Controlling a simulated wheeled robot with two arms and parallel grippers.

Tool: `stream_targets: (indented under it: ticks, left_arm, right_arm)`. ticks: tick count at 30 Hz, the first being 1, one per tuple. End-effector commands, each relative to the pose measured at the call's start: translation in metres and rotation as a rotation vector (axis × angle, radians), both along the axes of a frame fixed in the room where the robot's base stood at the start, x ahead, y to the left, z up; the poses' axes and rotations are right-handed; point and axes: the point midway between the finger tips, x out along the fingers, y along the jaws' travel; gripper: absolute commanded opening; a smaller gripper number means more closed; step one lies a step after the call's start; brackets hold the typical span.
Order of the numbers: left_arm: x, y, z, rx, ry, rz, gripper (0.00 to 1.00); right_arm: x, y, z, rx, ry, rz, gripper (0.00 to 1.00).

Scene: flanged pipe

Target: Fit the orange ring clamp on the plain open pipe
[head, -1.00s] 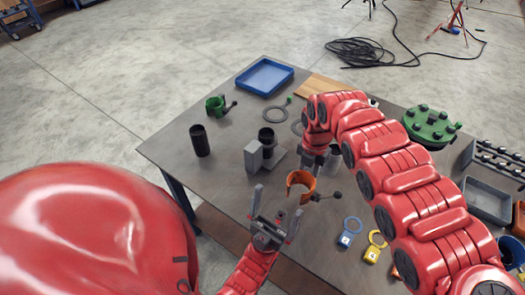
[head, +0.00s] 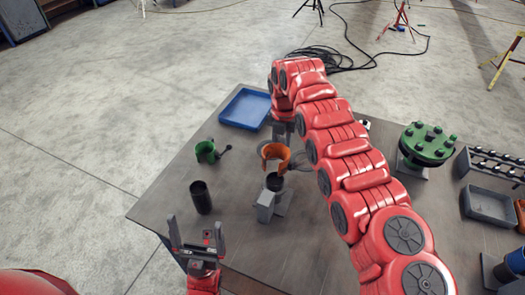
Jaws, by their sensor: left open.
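The orange ring clamp (head: 274,153) is up by the top of a short dark pipe (head: 275,182) beside a grey block (head: 265,206). I cannot tell whether it touches that pipe. Another dark, plain upright pipe (head: 201,198) stands alone to the left. My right gripper (head: 283,131) is just behind the clamp, below the red wrist. Its fingers are mostly hidden, so its grip does not show. My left gripper (head: 196,230) is open and empty near the table's front left edge, in front of the lone pipe.
A green clamp (head: 205,149) with a dark handle and a blue tray (head: 244,108) are at the back left. A green flange with bolts (head: 429,143) and a grey bin (head: 488,206) are at the right. My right arm covers the table's middle.

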Motion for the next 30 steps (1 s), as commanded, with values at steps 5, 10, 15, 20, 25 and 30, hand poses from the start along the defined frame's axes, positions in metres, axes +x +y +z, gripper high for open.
stream_targets:
  ticks: [5, 10, 15, 20, 25, 30]
  left_arm:
    - [0.000, 0.000, 0.001, 0.000, 0.000, 0.000, 1.00]
    - [0.000, 0.000, 0.001, 0.000, 0.000, 0.000, 1.00]
    - [0.000, 0.000, -0.001, 0.000, 0.000, 0.000, 1.00]
    - [0.000, 0.000, -0.002, 0.000, 0.000, 0.000, 1.00]
    - [0.000, 0.000, -0.002, 0.000, 0.000, 0.000, 1.00]
    - [0.000, 0.000, -0.002, 0.000, 0.000, 0.000, 1.00]
  right_arm:
    - [0.000, -0.002, -0.006, 0.000, 0.002, -0.004, 0.00]
    - [0.000, -0.002, -0.020, -0.001, 0.004, -0.003, 0.00]
    - [0.000, -0.002, -0.037, -0.001, 0.003, -0.004, 0.00]
    - [0.000, -0.002, -0.047, -0.001, 0.000, -0.002, 0.00]
    - [0.001, -0.002, -0.049, 0.000, -0.001, -0.002, 0.00]
    - [0.000, -0.002, -0.049, 0.000, 0.000, -0.002, 0.00]
